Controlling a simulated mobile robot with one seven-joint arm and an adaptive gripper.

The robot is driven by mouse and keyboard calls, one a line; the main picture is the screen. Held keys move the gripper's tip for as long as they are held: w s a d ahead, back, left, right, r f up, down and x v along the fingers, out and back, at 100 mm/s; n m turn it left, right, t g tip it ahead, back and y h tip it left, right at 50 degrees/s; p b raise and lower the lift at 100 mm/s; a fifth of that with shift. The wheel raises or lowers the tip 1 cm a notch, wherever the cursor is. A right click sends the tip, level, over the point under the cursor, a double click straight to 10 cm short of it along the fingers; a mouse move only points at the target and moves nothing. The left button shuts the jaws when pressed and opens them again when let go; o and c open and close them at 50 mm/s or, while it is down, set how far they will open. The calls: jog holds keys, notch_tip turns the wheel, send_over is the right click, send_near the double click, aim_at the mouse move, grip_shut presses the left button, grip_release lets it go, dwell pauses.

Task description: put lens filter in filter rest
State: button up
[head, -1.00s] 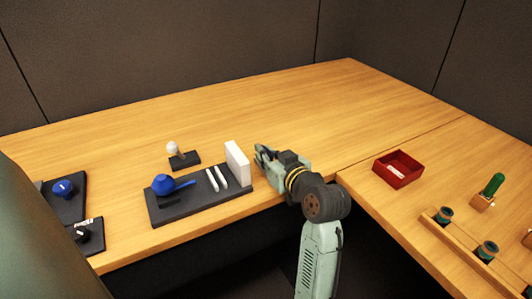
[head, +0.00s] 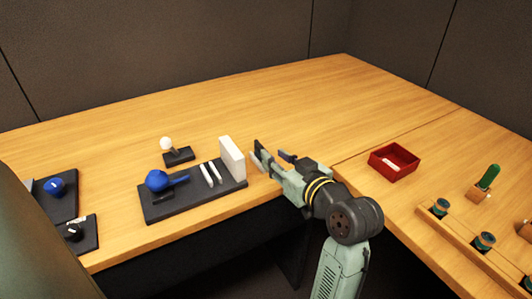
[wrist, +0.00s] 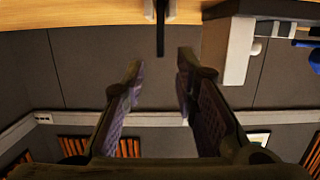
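My gripper (head: 274,157) is open and empty at the desk's front edge, right of the white block. In the wrist view my two fingers (wrist: 158,78) stand wide apart with nothing between them. Just beyond the fingertips, a thin black plate (wrist: 160,35) is seen edge-on between two light grey supports (wrist: 150,10). I take the plate for the lens filter and the supports for a holder, but cannot be sure. In the head view this plate and holder (head: 257,160) are small and partly merge with my gripper. I cannot make out the filter rest with certainty.
A red tray (head: 377,169) and a wooden rail (head: 465,255) are right. The back desk is clear.

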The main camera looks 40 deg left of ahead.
jog(key=shift+p+v, duration=1.3)
jog(key=shift+v, duration=0.65)
